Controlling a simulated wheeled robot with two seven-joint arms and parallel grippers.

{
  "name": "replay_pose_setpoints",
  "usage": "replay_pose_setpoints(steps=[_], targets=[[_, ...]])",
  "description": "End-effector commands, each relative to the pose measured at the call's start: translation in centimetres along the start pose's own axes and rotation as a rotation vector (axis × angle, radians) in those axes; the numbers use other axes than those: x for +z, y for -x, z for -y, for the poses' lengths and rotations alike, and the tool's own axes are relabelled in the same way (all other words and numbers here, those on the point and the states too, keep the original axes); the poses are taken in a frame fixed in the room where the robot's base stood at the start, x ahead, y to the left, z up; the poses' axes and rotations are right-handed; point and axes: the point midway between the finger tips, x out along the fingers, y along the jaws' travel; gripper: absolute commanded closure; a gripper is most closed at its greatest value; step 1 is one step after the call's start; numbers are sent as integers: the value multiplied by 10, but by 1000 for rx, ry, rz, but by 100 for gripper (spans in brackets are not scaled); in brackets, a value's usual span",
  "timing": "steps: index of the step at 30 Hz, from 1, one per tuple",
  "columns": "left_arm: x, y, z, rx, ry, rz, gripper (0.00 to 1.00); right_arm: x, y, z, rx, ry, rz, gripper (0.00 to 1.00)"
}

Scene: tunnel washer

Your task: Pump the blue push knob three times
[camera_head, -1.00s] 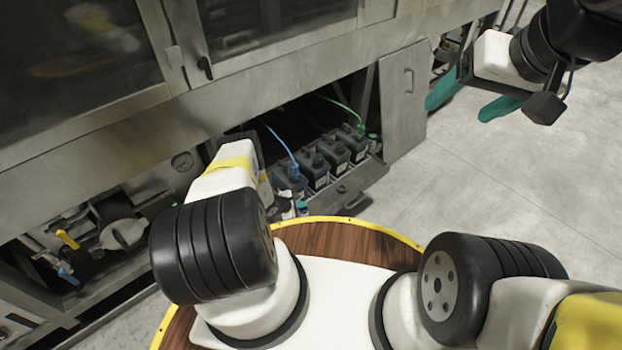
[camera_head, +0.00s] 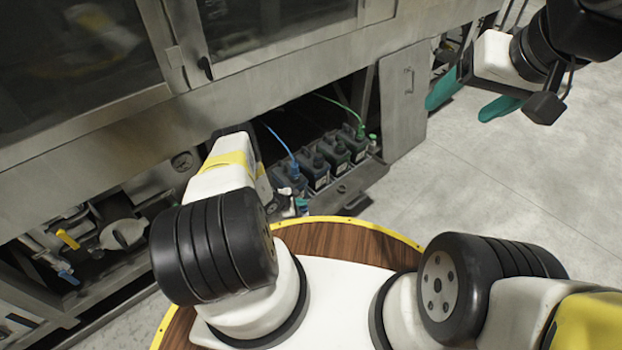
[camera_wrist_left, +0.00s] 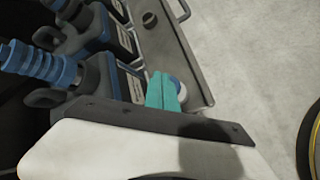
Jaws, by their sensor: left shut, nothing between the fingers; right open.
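The blue push knob (camera_head: 302,202) is a small blue cap at the near left end of the metal tray's front. In the left wrist view the knob (camera_wrist_left: 179,87) shows as a pale, bluish round edge, partly hidden behind my left fingers. My left gripper (camera_wrist_left: 163,90) has teal fingers, shut together and empty, right beside or over the knob. I cannot tell whether they touch it. In the head view my left arm hides most of that gripper. My right gripper (camera_head: 472,98) is open and empty at the upper right, with its teal fingers apart.
Several dark canisters (camera_head: 337,154) stand in the tray inside the machine's low opening. A blue hose (camera_wrist_left: 40,65) rises from the nearest one. A grey door (camera_head: 403,100) stands right of the opening. Valves and pipes (camera_head: 122,233) are at left. The floor at right is clear.

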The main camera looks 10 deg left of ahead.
Motion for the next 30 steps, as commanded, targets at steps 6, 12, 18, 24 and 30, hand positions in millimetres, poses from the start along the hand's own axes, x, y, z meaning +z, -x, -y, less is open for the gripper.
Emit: replay_pose_setpoints(steps=[6, 12, 18, 24, 30], targets=[[-3, -5, 3, 0, 1, -1, 100, 0, 0, 0, 0, 0, 0, 27], [-3, -5, 3, 0, 1, 0, 100, 0, 0, 0, 0, 0, 0, 27], [-3, -6, 4, 0, 1, 0, 100, 0, 0, 0, 0, 0, 0, 27], [-4, -8, 6, 0, 1, 0, 100, 0, 0, 0, 0, 0, 0, 27], [-6, -9, 7, 0, 0, 0, 100, 0, 0, 0, 0, 0, 0, 27]])
